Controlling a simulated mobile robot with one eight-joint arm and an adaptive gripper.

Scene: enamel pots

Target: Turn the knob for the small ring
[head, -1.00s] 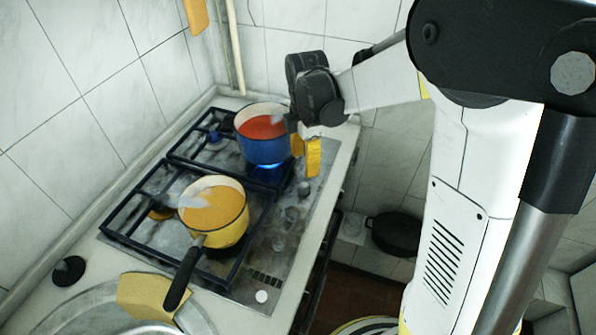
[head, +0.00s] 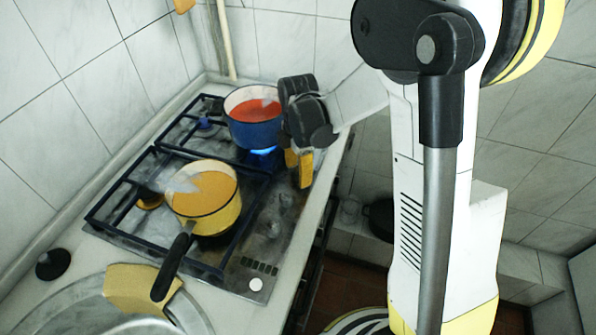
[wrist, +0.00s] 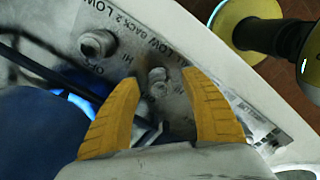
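My gripper (head: 299,168) is low over the front right of the hob, close beside the blue pot (head: 254,134). In the wrist view my gripper (wrist: 162,80) has its two yellow fingers apart, with one grey knob (wrist: 158,82) showing between the fingertips; I cannot tell whether they touch it. A second knob (wrist: 98,45) is up and left, by panel lettering with "BACK", "HI", "LOW" and "OFF". In the head view several knobs, such as one (head: 286,200), run along the hob's right side. A blue flame (head: 262,151) burns under the blue pot.
A yellow pot (head: 205,205) stands on the near grate, its black handle (head: 173,266) reaching over the counter towards the sink (head: 85,309). A yellow cloth or sponge (head: 140,286) lies at the sink rim. Tiled walls stand behind and left.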

